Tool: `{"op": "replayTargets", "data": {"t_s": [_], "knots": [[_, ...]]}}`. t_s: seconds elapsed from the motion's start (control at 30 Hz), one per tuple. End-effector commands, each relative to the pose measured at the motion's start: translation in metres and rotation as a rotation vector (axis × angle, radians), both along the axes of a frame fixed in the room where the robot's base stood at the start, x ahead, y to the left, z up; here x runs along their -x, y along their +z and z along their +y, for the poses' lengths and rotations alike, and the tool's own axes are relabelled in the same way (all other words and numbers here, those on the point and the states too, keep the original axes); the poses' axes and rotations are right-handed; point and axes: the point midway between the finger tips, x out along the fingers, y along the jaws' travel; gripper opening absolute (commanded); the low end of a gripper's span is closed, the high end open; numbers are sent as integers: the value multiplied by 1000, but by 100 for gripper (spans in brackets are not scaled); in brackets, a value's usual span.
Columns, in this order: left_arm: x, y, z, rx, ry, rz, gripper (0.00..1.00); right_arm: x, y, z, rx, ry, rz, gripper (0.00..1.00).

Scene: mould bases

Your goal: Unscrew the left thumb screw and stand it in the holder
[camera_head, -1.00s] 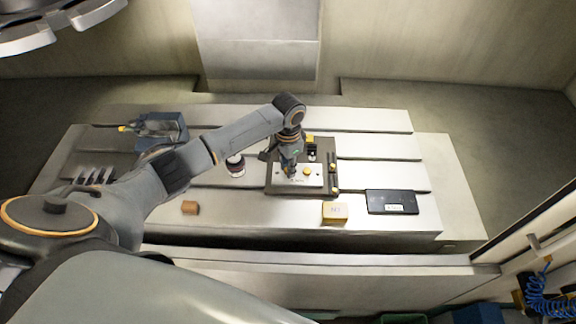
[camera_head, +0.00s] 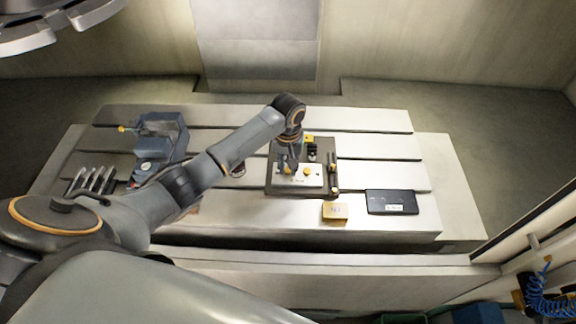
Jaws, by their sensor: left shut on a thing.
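The mould base has a pale plate (camera_head: 312,183) on a dark base (camera_head: 272,190), in the middle of the bench. A yellow thumb screw (camera_head: 307,171) stands on the right part of the plate, clear of the gripper. My left gripper (camera_head: 287,168) points down over the plate's left part and is shut on the left thumb screw, of which only a little yellow shows. Whether its thread is still in the plate cannot be told. Dark parts stand along the base's right side (camera_head: 333,178); which is the holder is unclear. My right gripper is not in view.
A yellow box (camera_head: 335,211) and a black tablet-like slab (camera_head: 392,202) lie to the front right. A blue-grey vise (camera_head: 160,140) stands at the back left, with several upright tools (camera_head: 92,180) nearby.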

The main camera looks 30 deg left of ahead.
Motion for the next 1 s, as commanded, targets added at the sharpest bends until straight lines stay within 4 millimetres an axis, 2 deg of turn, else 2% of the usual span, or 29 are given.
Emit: {"op": "replayTargets", "data": {"t_s": [0.17, 0.53, 0.8, 1.0], "knots": [[0, 0, -1, 1, 187, 1, 0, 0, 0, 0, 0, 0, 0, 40], [0, 0, -1, 1, 231, 0, 0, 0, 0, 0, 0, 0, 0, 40], [0, 0, -1, 1, 527, 0, 0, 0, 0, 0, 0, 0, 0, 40], [0, 0, 0, 0, 563, 0, 0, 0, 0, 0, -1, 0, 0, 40]]}}
